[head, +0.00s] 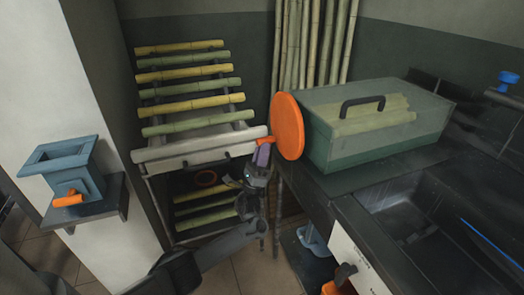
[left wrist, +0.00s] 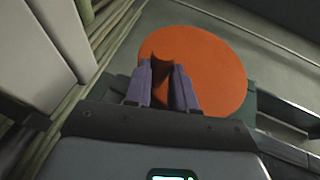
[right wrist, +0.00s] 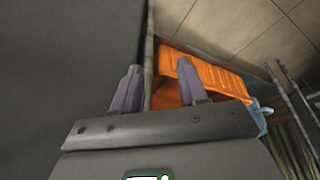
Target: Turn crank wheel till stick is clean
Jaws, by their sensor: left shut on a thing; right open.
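The orange crank wheel (head: 287,126) is a round disc on the left end of the green press box (head: 345,155). My left gripper (head: 263,153) is shut on the wheel's orange handle (head: 265,141). In the left wrist view, the purple fingers (left wrist: 163,84) close around the handle in front of the wheel (left wrist: 215,65). A yellow-green cane-like shape (head: 372,118) shows under the box's dark carrying handle; I cannot tell whether it lies on or inside the box. My right gripper (right wrist: 160,92) is open and empty in the right wrist view.
A rack holds several yellow and green canes (head: 190,88), left of the wheel. Tall canes (head: 312,45) stand behind. A dark sink (head: 420,215) is at right. A blue hopper (head: 65,165) sits on a left wall shelf. An orange crate (right wrist: 205,78) lies beyond my right fingers.

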